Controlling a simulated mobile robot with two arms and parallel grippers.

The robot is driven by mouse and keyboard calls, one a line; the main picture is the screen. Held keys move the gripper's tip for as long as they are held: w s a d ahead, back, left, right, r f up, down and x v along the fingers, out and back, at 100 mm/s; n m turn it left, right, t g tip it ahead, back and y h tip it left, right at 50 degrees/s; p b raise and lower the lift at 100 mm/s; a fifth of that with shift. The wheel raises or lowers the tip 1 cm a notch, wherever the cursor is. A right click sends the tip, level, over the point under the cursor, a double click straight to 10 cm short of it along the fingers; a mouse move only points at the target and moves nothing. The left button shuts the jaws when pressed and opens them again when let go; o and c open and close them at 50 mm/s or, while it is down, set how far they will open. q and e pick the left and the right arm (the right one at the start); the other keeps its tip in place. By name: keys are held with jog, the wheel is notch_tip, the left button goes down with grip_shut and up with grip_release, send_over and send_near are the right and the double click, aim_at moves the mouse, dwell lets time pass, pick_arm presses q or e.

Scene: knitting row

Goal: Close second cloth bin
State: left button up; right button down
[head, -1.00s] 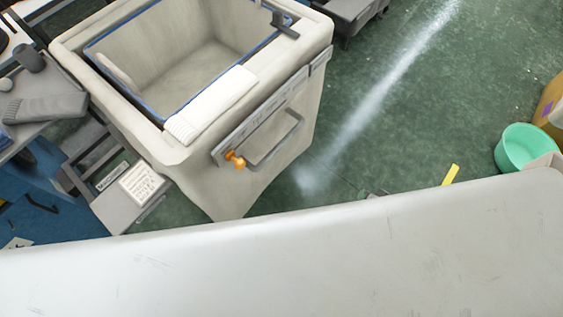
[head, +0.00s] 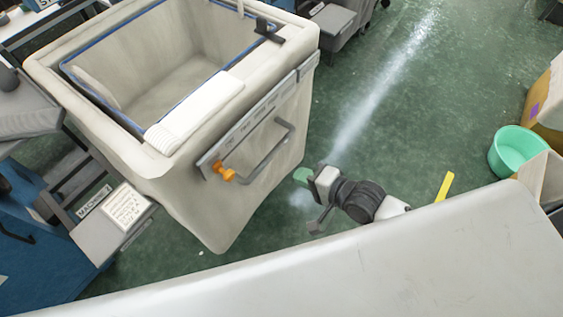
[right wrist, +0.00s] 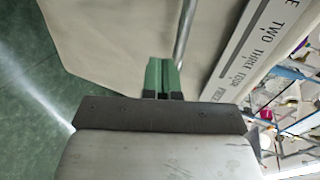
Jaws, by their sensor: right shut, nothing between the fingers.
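A large beige cloth bin (head: 215,215) stands at the upper left in the head view. Its top is open, with a blue-edged inside and a rolled white cloth (head: 195,112) along the near rim. My right gripper (head: 301,175) has green fingertips and is shut and empty, just right of that side. In the right wrist view the green fingers (right wrist: 163,78) are together beside the metal handle bar (right wrist: 184,35); contact cannot be told. My left gripper is not in view.
A word strip (right wrist: 258,48) reading TWO, THREE, FOUR shows in the right wrist view. A green tub (head: 517,150) and a yellow strip (head: 444,187) lie to the right. A paper-labelled box (head: 125,207) is left of the bin. Green floor is open right of the bin.

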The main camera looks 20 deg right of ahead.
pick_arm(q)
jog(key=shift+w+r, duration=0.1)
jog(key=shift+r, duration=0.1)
pick_arm(e)
jog(key=w+a, duration=0.4)
jog(key=w, duration=0.1)
jog(key=shift+w+f, duration=0.1)
